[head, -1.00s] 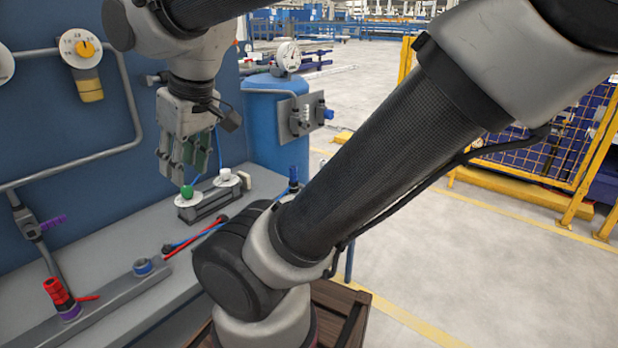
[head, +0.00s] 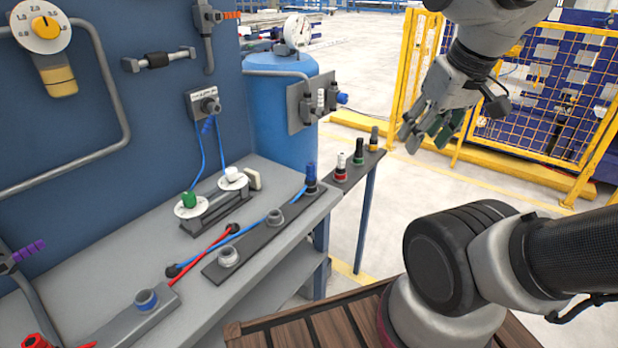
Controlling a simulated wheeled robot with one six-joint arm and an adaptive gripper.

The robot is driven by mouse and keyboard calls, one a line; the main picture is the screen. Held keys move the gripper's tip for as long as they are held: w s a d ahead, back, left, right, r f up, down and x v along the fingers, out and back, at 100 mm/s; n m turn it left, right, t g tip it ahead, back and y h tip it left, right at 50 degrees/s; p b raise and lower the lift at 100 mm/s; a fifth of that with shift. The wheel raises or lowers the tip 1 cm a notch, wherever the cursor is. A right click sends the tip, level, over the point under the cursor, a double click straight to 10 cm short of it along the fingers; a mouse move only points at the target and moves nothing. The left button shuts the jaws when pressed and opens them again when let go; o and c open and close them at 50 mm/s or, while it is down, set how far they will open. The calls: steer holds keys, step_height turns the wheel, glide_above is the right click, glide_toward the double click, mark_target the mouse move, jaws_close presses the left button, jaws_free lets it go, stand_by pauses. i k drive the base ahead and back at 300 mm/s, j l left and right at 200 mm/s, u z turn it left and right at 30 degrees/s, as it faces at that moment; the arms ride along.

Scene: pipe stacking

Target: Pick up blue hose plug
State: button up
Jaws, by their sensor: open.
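A blue plug (head: 310,174) stands upright at the far right corner of the grey bench, in the end of a dark socket strip (head: 243,254). A thin blue hose (head: 212,248) lies along the bench to its left, with a dark end (head: 173,270) near the red hose. Whether the upright plug belongs to this hose I cannot tell. My gripper (head: 425,136) is open and empty. It hangs in the air to the right of the bench, well apart from the blue plug.
A narrow shelf (head: 345,180) beside the bench holds white-red, green and yellow-topped plugs. Green (head: 190,200) and white (head: 232,174) knobs stand on a bench block. A red hose (head: 205,252) lies across the bench. A blue tank (head: 282,120) stands behind; a yellow fence (head: 540,110) is right.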

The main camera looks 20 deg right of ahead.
mark_target(310, 180)
steer(key=u, duration=2.2)
steer(key=l+z, duration=0.15)
steer(key=z, duration=0.25)
steer(key=k+l+z, duration=0.1)
steer(key=z, duration=0.3)
steer(key=l+z, duration=0.25)
steer(key=z, duration=0.15)
steer(key=l+z, duration=0.2)
steer(key=z, duration=0.2)
steer(key=l, duration=0.55)
steer(key=i, duration=0.05)
